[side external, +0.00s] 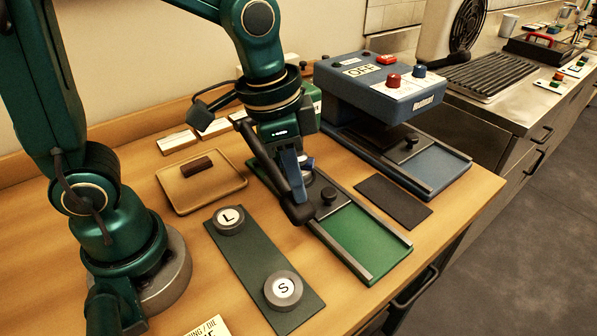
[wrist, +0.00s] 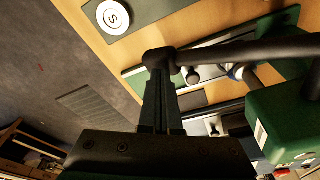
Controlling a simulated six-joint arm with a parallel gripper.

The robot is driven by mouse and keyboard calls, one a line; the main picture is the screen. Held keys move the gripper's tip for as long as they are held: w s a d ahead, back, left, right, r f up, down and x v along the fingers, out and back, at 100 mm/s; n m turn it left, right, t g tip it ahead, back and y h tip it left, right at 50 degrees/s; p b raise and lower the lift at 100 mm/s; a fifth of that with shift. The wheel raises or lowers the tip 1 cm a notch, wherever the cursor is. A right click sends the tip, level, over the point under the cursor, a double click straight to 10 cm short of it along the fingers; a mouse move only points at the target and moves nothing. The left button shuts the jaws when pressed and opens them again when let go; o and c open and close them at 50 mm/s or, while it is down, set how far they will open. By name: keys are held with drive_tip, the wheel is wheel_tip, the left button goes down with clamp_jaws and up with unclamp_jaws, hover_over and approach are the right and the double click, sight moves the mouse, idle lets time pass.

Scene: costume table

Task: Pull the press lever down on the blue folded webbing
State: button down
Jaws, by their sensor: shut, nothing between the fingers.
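The green press has a green base plate (side external: 365,238) with metal rails and a green head, whose housing fills the right of the wrist view (wrist: 285,120). Its black lever (side external: 272,172) slopes down toward the front, its thick grip end low beside the rail; the lever crosses the wrist view (wrist: 250,50). A small blue and white piece (side external: 308,162), possibly the folded webbing, is partly hidden behind my gripper. My gripper (side external: 296,192) is shut and empty, its fingertips at the lever's grip end in the wrist view (wrist: 160,78). I cannot tell whether they touch it.
A blue press (side external: 375,85) with an OFF sign stands behind right, a dark mat (side external: 393,202) before it. A dark green strip (side external: 245,255) carries round L and S pieces. A tan tray (side external: 185,197) holds a brown block. The table's front edge is close.

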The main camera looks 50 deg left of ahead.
drive_tip(key=shift+a+f, duration=0.1)
drive_tip(key=shift+f, duration=0.15)
drive_tip(key=shift+a+f, duration=0.15)
drive_tip(key=shift+f, duration=0.4)
idle(0.9)
drive_tip(key=shift+r, duration=0.1)
wheel_tip(320, 180, up, 15)
idle(1.1)
